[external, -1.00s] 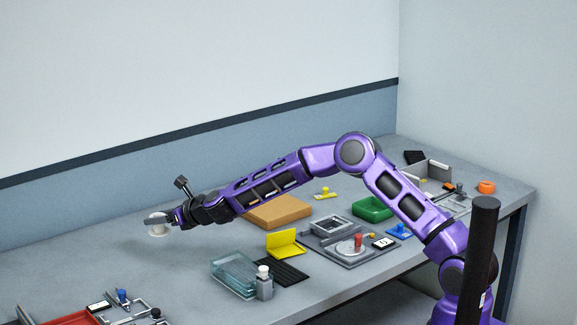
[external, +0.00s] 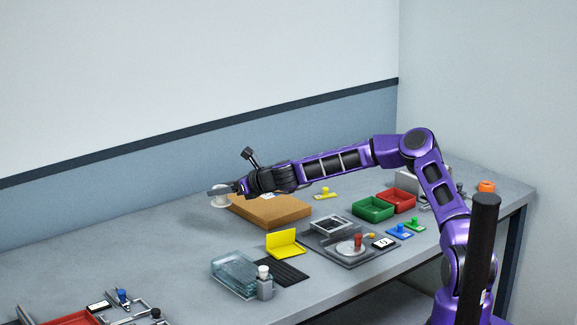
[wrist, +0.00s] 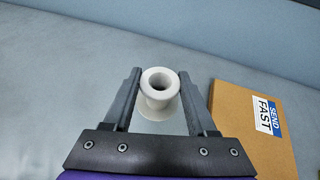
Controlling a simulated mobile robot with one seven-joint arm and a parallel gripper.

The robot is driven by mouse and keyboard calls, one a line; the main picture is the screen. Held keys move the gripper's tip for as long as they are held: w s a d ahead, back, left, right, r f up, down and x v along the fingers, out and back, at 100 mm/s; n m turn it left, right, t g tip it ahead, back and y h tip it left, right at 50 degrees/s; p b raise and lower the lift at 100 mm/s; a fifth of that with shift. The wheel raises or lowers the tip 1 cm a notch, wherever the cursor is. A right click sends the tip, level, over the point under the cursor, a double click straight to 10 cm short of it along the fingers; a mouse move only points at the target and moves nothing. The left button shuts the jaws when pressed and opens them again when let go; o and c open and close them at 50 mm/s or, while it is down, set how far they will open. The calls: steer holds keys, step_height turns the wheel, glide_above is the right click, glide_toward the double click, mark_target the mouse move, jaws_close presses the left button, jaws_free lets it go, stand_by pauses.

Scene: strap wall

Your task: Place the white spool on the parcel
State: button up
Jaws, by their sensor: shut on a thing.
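The white spool (wrist: 160,91) is between the fingertips of my gripper (wrist: 161,86) in the wrist view, with its round hole facing the camera. In the external view my gripper (external: 222,191) is shut on the white spool (external: 219,203), partly hidden by the fingers, and appears to hold it above the table. The parcel (external: 270,212) is a flat brown box lying on the table, just right of the spool. In the wrist view the parcel (wrist: 235,125) lies to the right of the gripper, with a blue and white "SEND FAST" label.
A yellow open holder (external: 285,243), a glass-like tray (external: 236,274) and a grey bottle (external: 265,286) stand in front of the parcel. A grey device (external: 345,246) and green bin (external: 373,208) are to its right.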

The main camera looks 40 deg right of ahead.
steer(key=s+d+r, duration=0.1)
steer(key=d+r, duration=0.1)
steer(key=d, duration=0.5)
steer(key=s+d+r, duration=0.1)
steer(key=d+r, duration=0.1)
steer(key=d, duration=0.6)
steer(key=b, duration=0.3)
glide_above(272, 211)
step_height(272, 211, down, 5)
steer(key=shift+f, duration=0.2)
steer(key=shift+f+b, duration=0.5)
steer(key=shift+f, duration=1.7)
steer(key=shift+f, duration=0.15)
steer(key=o, duration=1.4)
steer(key=shift+c, duration=0.2)
